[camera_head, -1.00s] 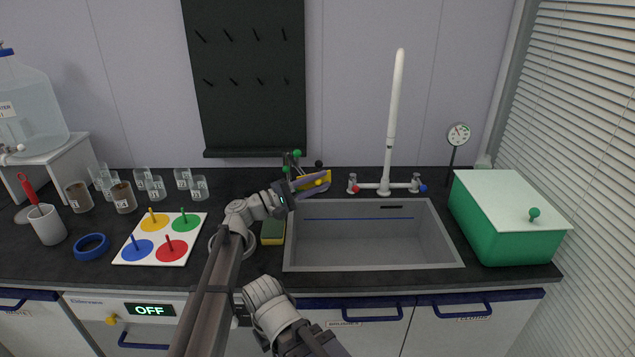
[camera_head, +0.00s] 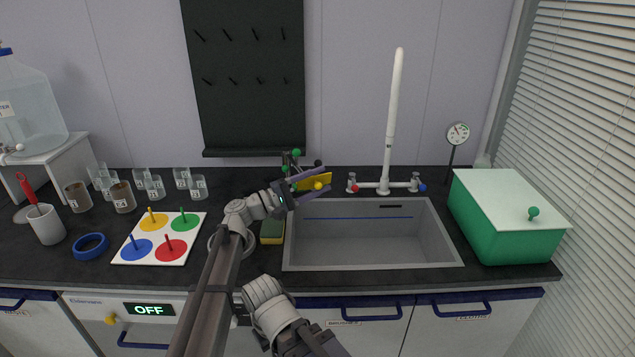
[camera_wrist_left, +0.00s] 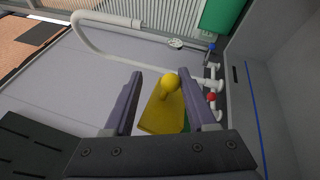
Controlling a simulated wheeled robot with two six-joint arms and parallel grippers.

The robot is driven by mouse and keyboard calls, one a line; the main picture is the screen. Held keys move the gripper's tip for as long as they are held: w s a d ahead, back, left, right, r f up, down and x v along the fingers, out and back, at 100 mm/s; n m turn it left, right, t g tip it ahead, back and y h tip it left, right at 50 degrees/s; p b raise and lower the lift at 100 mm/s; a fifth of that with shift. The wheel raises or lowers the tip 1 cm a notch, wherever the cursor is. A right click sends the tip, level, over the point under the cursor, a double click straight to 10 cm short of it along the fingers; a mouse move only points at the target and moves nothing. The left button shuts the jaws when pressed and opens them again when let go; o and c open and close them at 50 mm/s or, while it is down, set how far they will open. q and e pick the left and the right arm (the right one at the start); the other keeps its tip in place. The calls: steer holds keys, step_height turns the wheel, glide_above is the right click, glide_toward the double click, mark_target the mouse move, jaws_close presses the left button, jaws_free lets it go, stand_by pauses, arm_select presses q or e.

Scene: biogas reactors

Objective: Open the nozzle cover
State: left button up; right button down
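A yellow flap with a round yellow knob (camera_head: 318,186), which looks like the nozzle cover, is at the back edge of the counter, left of the tap. The flap (camera_wrist_left: 162,118) and its knob (camera_wrist_left: 170,83) also show in the left wrist view. My left gripper (camera_head: 326,180) is open, with its two purple fingers spread on either side of the knob. In the left wrist view, the knob lies between the fingers (camera_wrist_left: 161,80), closer to the right one. Whether that finger touches it, I cannot tell. My right gripper is not in view.
A stand with green and black knobs (camera_head: 292,162) is just behind the gripper. The sink (camera_head: 375,262) and white tap (camera_head: 391,130) are to the right. A yellow-green sponge (camera_head: 272,231) lies below my left wrist. A green box (camera_head: 500,225) is far right.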

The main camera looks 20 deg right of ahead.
arm_select(q)
steer(key=w+b+v, duration=0.1)
steer(key=v, duration=0.6)
steer(key=shift+s+a+b, duration=0.3)
steer(key=shift+s+a, duration=0.15)
steer(key=shift+s, duration=0.1)
steer(key=shift+f, duration=0.1)
steer(key=shift+f, duration=0.1)
